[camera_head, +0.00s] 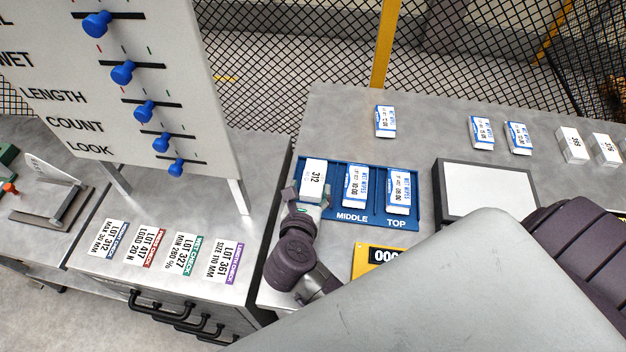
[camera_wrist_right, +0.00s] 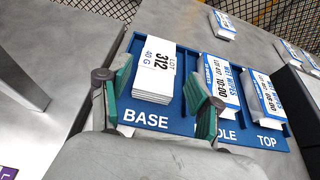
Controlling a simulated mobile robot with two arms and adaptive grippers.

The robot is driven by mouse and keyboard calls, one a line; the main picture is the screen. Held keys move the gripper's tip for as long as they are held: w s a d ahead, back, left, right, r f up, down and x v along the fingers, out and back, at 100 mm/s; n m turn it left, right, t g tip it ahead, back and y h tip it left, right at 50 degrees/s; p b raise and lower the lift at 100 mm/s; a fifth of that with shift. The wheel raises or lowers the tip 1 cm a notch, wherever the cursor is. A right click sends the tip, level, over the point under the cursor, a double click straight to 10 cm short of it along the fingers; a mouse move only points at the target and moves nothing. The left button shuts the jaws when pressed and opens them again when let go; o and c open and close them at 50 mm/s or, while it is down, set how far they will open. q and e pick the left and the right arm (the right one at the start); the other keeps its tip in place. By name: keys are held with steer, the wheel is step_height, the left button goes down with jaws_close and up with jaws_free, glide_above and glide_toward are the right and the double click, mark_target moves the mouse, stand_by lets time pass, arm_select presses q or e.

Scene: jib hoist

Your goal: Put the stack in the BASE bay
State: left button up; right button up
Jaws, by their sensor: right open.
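A white stack (camera_head: 313,176) of flat sheets, its top marked LOT 312 40 G, lies in the left bay of the blue tray (camera_head: 374,223). In the right wrist view the stack (camera_wrist_right: 153,72) sits just behind the word BASE, with its layered front edge showing. My right gripper (camera_head: 308,200) is open at the near end of the stack. In the wrist view its green-padded fingers (camera_wrist_right: 163,98) stand to the left and right, with a gap on the right. Blue-and-white wipes packs fill the MIDDLE (camera_head: 355,186) and TOP (camera_head: 398,192) bays. My left gripper is not in view.
More blue-and-white packs (camera_head: 385,121) and white stacks (camera_head: 572,145) stand along the back of the table. A pale square plate (camera_head: 484,190) and a yellow counter (camera_head: 378,260) are near the tray. Left are a slider board (camera_head: 150,60) and lot cards (camera_head: 187,254).

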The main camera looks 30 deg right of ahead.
steer(key=shift+b+v, duration=0.35)
steer(key=shift+v, duration=1.8)
